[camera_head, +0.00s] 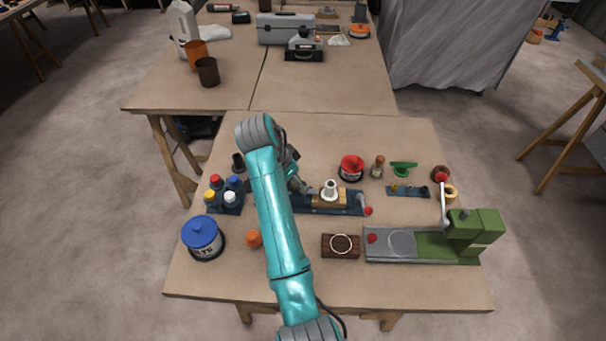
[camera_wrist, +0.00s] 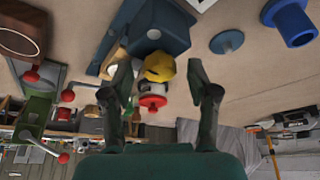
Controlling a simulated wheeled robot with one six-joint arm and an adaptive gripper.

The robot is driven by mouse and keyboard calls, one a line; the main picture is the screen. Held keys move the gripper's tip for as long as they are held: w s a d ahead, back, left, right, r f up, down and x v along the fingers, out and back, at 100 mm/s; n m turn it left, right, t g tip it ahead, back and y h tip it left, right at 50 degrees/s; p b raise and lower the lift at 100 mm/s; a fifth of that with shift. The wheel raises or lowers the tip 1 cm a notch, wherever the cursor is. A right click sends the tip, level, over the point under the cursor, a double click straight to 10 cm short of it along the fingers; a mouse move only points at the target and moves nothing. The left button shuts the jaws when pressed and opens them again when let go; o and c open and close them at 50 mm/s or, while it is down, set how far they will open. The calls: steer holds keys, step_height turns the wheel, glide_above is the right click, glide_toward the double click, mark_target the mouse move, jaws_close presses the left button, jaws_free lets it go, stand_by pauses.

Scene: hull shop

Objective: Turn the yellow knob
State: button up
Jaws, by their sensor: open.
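The yellow knob (camera_wrist: 159,67) shows in the wrist view, rounded and faceted, in front of a dark blue body (camera_wrist: 152,30). My gripper (camera_wrist: 160,78) is open. Its two fingers stand left and right of the knob in the picture, with a gap on each side. I cannot tell how far the knob lies beyond the fingertips. In the head view my gripper (camera_head: 297,183) is low over the bench by the left end of a dark blue fixture (camera_head: 325,208). My arm and gripper hide that end, and I cannot make out the knob there.
Bottles in a rack (camera_head: 225,208) and a blue-lidded tub (camera_head: 203,237) stand left of my arm. A red tin (camera_head: 351,169) is behind the fixture. A green machine (camera_head: 474,232) stands at the right, a wooden block (camera_head: 341,253) in front. The bench's front strip is clear.

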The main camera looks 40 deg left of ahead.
jaws_close()
steer(key=shift+d+n, duration=0.1)
steer(key=shift+n, duration=0.3)
steer(key=n+y, duration=0.1)
steer(key=n, duration=0.2)
steer(key=shift+d+n+y, duration=0.1)
steer(key=shift+n+y, duration=0.3)
steer(key=n+y, duration=0.1)
steer(key=n, duration=0.1)
steer(key=n+y, duration=0.1)
steer(key=n, duration=0.2)
steer(key=shift+d+f, duration=0.1)
steer(key=shift+d, duration=0.1)
steer(key=n, duration=0.2)
steer(key=n+g+y, duration=0.1)
steer(key=n, duration=0.2)
steer(key=shift+w+g, duration=0.15)
steer(key=shift+g, duration=0.15)
steer(key=shift+w+d+n+g+y, duration=0.15)
steer(key=shift+n+g, duration=0.25)
steer(key=shift+n, duration=0.65)
steer(key=shift+s+a+n+g+y, duration=0.1)
steer(key=shift+n+g+y, duration=0.25)
steer(key=shift+n, duration=0.7)
